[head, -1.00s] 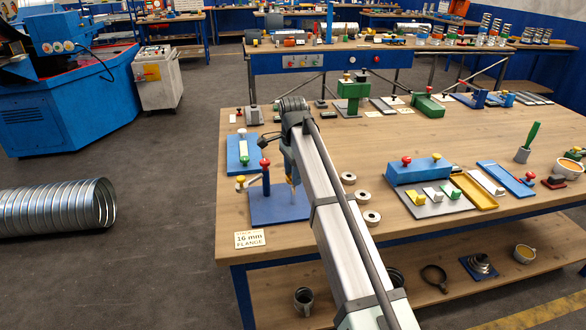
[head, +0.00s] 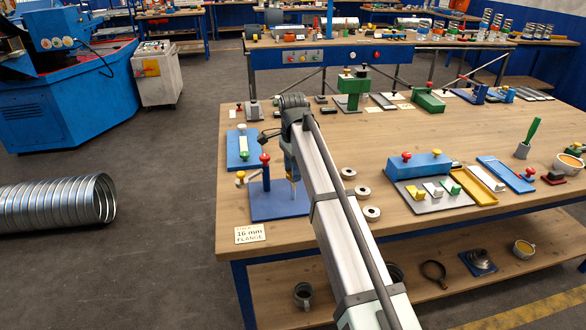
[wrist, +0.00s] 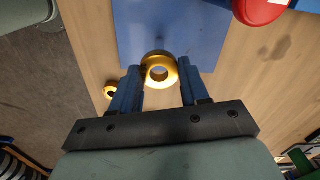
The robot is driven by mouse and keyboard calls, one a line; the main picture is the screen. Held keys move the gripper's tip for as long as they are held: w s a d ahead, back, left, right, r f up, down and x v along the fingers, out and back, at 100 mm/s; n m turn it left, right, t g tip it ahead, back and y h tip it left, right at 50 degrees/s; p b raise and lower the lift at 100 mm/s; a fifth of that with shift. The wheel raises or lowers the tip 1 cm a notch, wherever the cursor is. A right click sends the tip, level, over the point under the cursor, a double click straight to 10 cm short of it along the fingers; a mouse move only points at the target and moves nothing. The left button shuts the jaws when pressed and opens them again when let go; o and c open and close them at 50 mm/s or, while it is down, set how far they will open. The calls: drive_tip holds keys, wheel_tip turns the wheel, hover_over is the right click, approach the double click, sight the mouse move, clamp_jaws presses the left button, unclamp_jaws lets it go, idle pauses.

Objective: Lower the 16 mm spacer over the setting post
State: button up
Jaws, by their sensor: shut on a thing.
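In the wrist view a gold-coloured ring, the spacer (wrist: 151,79), sits between the two fingertips of my gripper (wrist: 163,78), which is shut on it. Its round hole faces the camera. Below it lies the blue base plate (wrist: 155,25); in the head view the plate (head: 270,208) is at the table's front left. My gripper (head: 292,172) is over this plate there, partly hidden by my arm. A thin upright piece shows under it; I cannot tell whether it is the setting post or whether the spacer is around it.
A red-topped post (head: 265,172) stands on the plate, close to my gripper; its red knob (wrist: 262,8) shows in the wrist view. Loose rings (head: 372,213) lie right of the plate. A "16 mm FLANGE" card (head: 250,234) lies at the front edge. A blue block (head: 420,168) stands further right.

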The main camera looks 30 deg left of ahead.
drive_tip(key=shift+f, duration=1.6)
idle(1.6)
drive_tip(key=o, duration=1.7)
drive_tip(key=shift+c, duration=0.2)
drive_tip(key=shift+r, duration=0.2)
drive_tip(key=shift+r, duration=3.8)
